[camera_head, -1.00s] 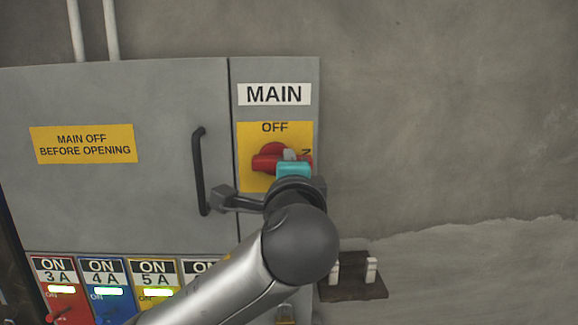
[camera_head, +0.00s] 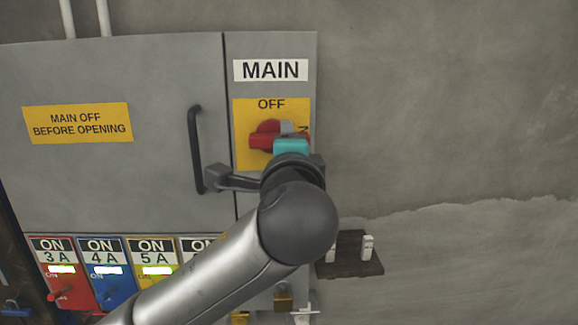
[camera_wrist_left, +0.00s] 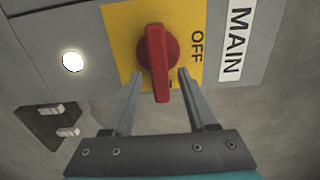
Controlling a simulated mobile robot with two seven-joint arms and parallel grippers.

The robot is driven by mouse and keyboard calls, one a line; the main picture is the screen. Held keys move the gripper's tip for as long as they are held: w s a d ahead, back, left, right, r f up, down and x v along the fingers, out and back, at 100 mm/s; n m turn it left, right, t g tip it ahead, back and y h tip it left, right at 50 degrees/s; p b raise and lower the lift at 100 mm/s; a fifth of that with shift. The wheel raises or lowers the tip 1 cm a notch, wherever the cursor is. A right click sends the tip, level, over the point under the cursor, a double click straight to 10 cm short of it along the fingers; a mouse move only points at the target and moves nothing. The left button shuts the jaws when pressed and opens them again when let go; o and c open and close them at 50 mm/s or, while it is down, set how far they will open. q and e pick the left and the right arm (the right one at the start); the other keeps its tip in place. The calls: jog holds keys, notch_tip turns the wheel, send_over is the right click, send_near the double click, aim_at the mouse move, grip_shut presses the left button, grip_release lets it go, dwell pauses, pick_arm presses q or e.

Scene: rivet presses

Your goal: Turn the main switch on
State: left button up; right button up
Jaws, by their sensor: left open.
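The main switch is a red rotary handle (camera_head: 266,136) on a yellow plate (camera_head: 242,107) below the MAIN label (camera_head: 270,70). It lies sideways in the head view, its right end toward a partly hidden mark ending in N; OFF is above. My left gripper (camera_head: 288,132) is in front of the switch and hides part of it. In the left wrist view, its fingers (camera_wrist_left: 159,74) are open on either side of the red handle (camera_wrist_left: 157,50), with a visible gap at each side. A round white lamp (camera_wrist_left: 73,62) beside the yellow plate is lit. My right gripper is not in view.
A black door handle (camera_head: 195,150) is close left of my left wrist. Several breakers with lit indicators, such as the red 3 A one (camera_head: 65,283), line the cabinet bottom. A dark box (camera_head: 352,263) with white switches is at lower right. Bare wall (camera_head: 450,120) fills the right.

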pick_arm(q)
jog(key=s+b, duration=0.2)
jog(key=s, duration=1.2)
jog(key=shift+s, duration=0.2)
jog(key=shift+f, duration=0.1)
